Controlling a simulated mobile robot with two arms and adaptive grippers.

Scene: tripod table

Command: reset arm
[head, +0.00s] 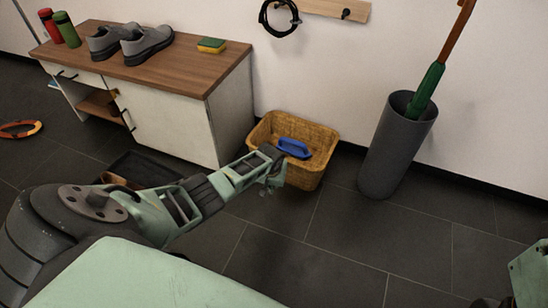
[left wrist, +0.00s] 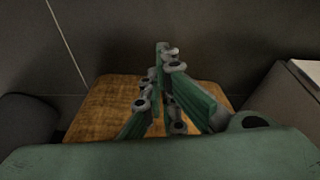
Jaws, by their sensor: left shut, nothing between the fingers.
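My left arm reaches in from the left in the head view, and its gripper (head: 270,172) is just in front of the near left side of the wicker basket (head: 262,134). In the left wrist view, the fingers of my left gripper (left wrist: 165,50) are closed together with nothing between them. The wicker basket (left wrist: 100,108) shows below and behind the fingers, and they hide part of it. I cannot tell whether the gripper touches the basket. A pale green part of my right arm shows at the right edge of the head view; its fingers are out of the picture.
A blue object (head: 294,148) lies in the basket. A cabinet (head: 170,120) holding grey shoes (head: 148,45), a sponge (head: 211,45) and two bottles stands left. A grey bin (head: 391,150) with a green-handled item (head: 428,88) stands right. The tiled floor between is clear.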

